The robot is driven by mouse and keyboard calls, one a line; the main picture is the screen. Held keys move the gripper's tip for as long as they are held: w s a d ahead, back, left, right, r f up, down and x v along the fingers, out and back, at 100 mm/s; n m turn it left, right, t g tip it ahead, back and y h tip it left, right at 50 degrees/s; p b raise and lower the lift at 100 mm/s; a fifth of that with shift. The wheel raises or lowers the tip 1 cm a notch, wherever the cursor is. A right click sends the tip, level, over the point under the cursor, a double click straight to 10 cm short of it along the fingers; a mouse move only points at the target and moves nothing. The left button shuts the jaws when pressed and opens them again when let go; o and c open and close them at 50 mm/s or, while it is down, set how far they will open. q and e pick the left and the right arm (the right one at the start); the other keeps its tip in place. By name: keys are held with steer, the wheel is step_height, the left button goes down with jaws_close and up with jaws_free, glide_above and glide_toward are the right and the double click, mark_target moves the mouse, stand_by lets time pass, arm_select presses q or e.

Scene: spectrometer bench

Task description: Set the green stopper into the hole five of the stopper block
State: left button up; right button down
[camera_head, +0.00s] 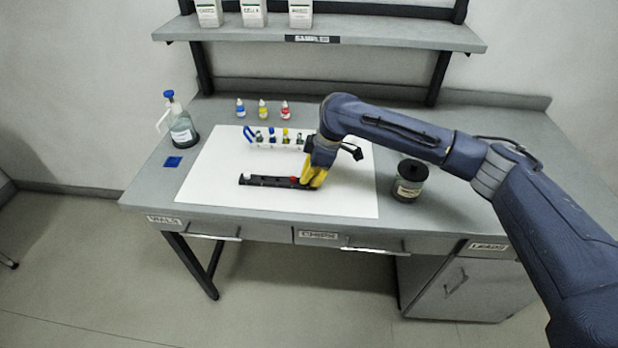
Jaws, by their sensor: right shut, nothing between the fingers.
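The black stopper block (268,181) lies on the white mat, with a red stopper (294,180) near its right end and a small white piece at its left end. I cannot make out the hole numbers. My right gripper (313,182), with yellow fingers, is shut and empty, pointing down at the right end of the block. It hides that end, and I cannot tell whether it touches the block. I cannot clearly pick out the green stopper; it may be hidden or too small. My left gripper is not in view.
A clear rack (275,144) of several vials stands behind the block. Three dropper bottles (262,110) stand farther back. The mat (215,185) is clear at left.

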steer(key=c, duration=2.1)
jaws_free()
steer(key=shift+s+d+f, duration=0.1)
steer(key=shift+s+f, duration=0.05)
steer(key=shift+f, duration=0.25)
steer(key=shift+c, duration=0.2)
steer(key=o, duration=0.6)
steer(key=shift+r, duration=0.1)
steer(key=shift+r, duration=0.3)
steer(key=v, duration=1.1)
steer(key=shift+d+r, duration=0.15)
